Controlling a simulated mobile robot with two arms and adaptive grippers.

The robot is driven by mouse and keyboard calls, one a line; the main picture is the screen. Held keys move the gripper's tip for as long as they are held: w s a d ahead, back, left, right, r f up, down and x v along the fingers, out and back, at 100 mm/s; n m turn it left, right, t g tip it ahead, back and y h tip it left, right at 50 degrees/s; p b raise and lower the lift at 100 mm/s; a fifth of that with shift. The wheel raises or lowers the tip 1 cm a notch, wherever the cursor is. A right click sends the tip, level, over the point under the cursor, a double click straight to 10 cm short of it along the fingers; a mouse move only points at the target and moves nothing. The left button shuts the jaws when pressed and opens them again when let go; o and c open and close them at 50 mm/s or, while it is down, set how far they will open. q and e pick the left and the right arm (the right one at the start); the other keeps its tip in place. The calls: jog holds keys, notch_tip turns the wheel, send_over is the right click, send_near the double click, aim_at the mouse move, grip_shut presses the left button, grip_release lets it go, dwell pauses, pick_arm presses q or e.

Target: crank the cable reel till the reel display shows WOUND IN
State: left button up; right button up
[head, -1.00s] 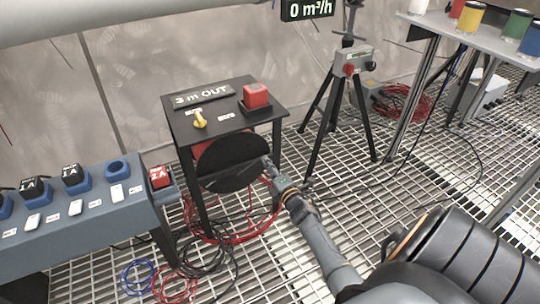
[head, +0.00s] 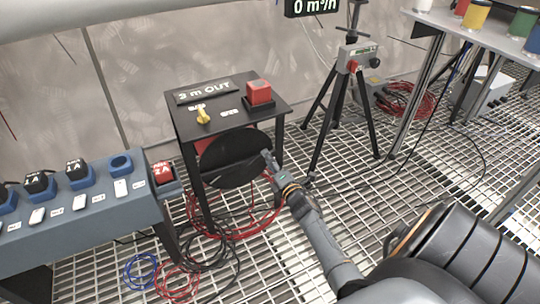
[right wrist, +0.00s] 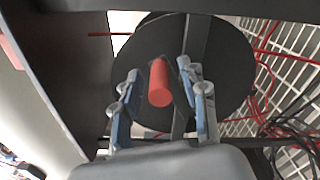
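The cable reel is a black disc (head: 226,165) under a black stand (head: 205,122). The display (head: 204,92) on the stand's top reads a number of "m OUT"; its digit is blurred, perhaps 3 or 2. My right gripper (head: 268,162) is at the right side of the disc. In the right wrist view the red crank handle (right wrist: 159,84) stands between the two fingers of that gripper (right wrist: 160,88). A gap shows on both sides of the handle, so the fingers look open around it. My left gripper is not in view.
A blue-grey bench (head: 85,215) with sockets stands left. Red and black cables (head: 222,232) lie on the grating below. A tripod (head: 345,105) stands behind right.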

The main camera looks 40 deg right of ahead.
jog(key=shift+s, duration=0.2)
jog(key=v, duration=1.1)
jog(key=shift+s, duration=0.35)
jog(key=shift+a, duration=0.2)
